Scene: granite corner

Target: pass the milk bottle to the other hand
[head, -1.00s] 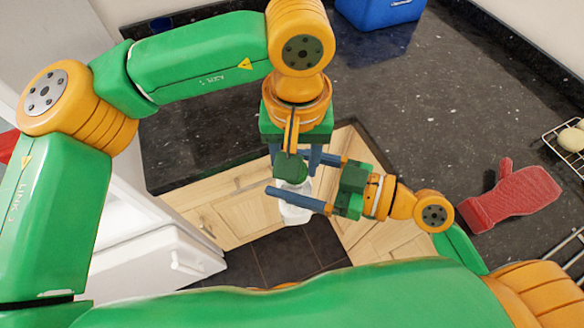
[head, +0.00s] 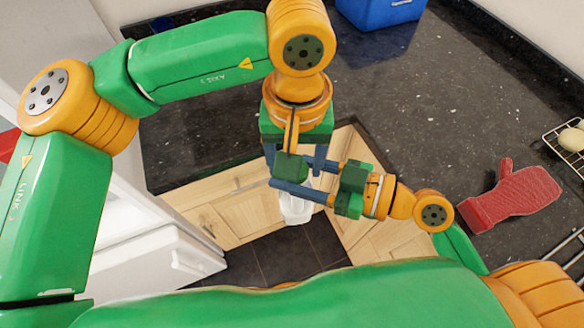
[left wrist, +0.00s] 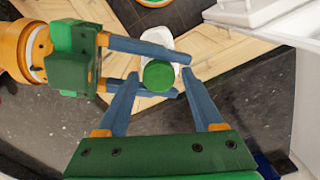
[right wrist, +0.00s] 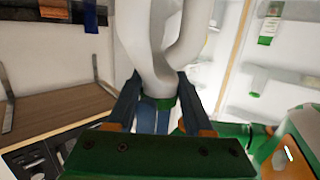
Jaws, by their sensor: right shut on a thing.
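The white milk bottle (head: 296,208) with a green cap (left wrist: 159,77) hangs above the floor in front of the counter. My right gripper (head: 298,177) is shut on it, coming in from the right. In the right wrist view the bottle's white body and handle (right wrist: 160,50) stand between the right fingers. My left gripper (head: 294,160) points down from above at the same place. Its fingers are spread on either side of the cap, with gaps showing in the left wrist view. Much of the bottle is hidden by grippers in the head view.
A dark speckled counter (head: 400,110) lies behind, with a red oven mitt (head: 512,192), a blue box (head: 380,12) and a wire rack (head: 568,150) at the right. Wooden cabinets (head: 245,212) are below. A white open door (head: 160,265) stands at the left.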

